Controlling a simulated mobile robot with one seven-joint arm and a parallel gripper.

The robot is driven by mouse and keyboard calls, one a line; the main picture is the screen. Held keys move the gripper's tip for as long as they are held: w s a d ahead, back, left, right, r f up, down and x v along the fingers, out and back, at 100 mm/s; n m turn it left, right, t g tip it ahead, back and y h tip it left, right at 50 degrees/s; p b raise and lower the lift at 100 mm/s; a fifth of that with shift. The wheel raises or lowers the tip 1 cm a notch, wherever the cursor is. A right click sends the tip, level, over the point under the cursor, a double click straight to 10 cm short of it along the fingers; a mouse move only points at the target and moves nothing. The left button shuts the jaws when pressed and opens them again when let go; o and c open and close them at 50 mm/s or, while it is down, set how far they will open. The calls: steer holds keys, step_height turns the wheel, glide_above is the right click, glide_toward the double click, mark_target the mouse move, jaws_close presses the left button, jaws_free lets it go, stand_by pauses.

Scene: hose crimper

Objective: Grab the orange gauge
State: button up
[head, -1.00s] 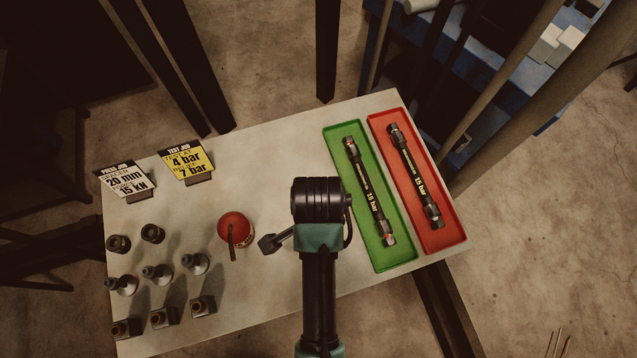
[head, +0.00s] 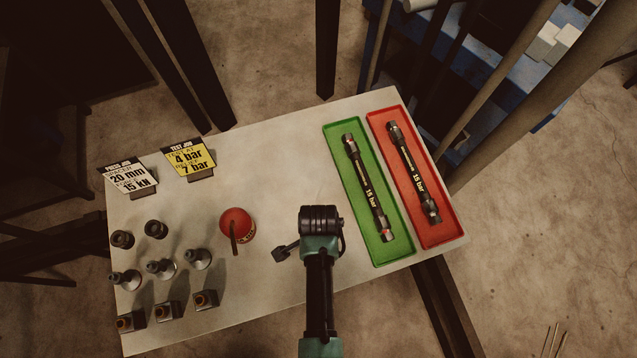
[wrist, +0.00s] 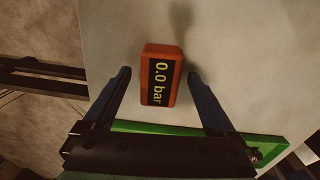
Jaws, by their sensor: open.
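The orange gauge (wrist: 161,75) shows in the wrist view as an orange block with a dark display reading 0.0 bar. It lies on the pale table top between the two fingers of my gripper (wrist: 158,74). The fingers are open, one on each side of the gauge, with a gap visible on both sides. I cannot tell how far the fingertips are above the table. In the head view the gauge does not show; my arm covers part of the table.
A green tray (head: 394,250) and a red tray (head: 452,232) each hold a hose. A red pot (head: 236,223) with a stick stands left of my arm, near several dark fittings. Two sign cards, white (head: 128,178) and yellow (head: 190,157), stand at the back left.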

steer(key=shift+f, duration=0.35)
jaws_close()
